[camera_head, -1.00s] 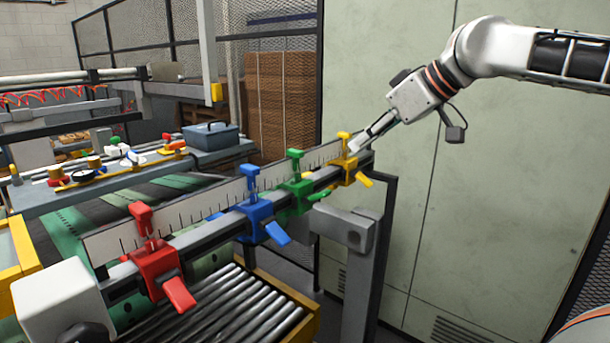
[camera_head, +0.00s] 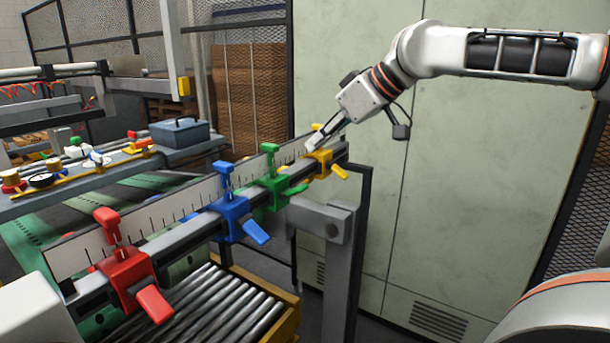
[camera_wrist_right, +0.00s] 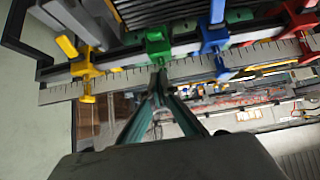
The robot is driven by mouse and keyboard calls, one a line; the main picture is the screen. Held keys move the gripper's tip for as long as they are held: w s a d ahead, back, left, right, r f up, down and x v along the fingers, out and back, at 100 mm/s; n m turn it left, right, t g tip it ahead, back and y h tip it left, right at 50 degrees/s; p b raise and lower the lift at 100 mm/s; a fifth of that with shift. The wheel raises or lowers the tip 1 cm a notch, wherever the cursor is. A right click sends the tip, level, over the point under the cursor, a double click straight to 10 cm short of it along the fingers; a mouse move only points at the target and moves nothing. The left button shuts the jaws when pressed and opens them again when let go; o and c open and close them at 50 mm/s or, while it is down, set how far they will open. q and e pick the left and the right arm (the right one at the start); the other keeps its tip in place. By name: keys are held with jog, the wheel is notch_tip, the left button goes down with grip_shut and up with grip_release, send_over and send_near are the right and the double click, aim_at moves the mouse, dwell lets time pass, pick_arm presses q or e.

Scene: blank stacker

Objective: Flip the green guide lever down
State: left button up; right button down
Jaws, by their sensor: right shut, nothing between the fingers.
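The green guide (camera_head: 272,190) is clamped on the rail between the blue and yellow guides. The green guide also shows in the right wrist view (camera_wrist_right: 158,44), just beyond the fingertips. My right gripper (camera_head: 312,143) is shut and empty, in front of the yellow guide's top in the head view. In the right wrist view its fingertips (camera_wrist_right: 160,76) come together close to the green guide's stem; I cannot tell if they touch. My left gripper is out of view.
The yellow guide (camera_head: 318,163), blue guide (camera_head: 232,218) and red guide (camera_head: 126,275) share the rail, with levers slanting downward. A ruler strip (camera_head: 190,202) runs behind them. Rollers (camera_head: 215,305) lie below. A grey post (camera_head: 336,270) supports the rail's right end. A pale cabinet (camera_head: 450,190) stands behind.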

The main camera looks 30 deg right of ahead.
send_over(305, 185)
jog(key=w, duration=0.2)
jog(key=f, duration=0.4)
jog(key=shift+s+a+f, duration=0.15)
jog(key=shift+a+f, duration=0.25)
jog(key=shift+s+d+f, duration=0.15)
jog(key=shift+s+f, duration=0.15)
jog(key=shift+f, duration=0.3)
jog(key=shift+s+d+f, duration=0.15)
jog(key=shift+s+f, duration=0.15)
jog(key=shift+f, duration=0.3)
jog(key=shift+s+f, duration=0.2)
jog(key=shift+f, duration=0.1)
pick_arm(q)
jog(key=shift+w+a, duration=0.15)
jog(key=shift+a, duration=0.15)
pick_arm(e)
jog(key=shift+f, duration=0.2)
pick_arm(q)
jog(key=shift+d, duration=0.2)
pick_arm(e)
jog(key=shift+d, duration=0.1)
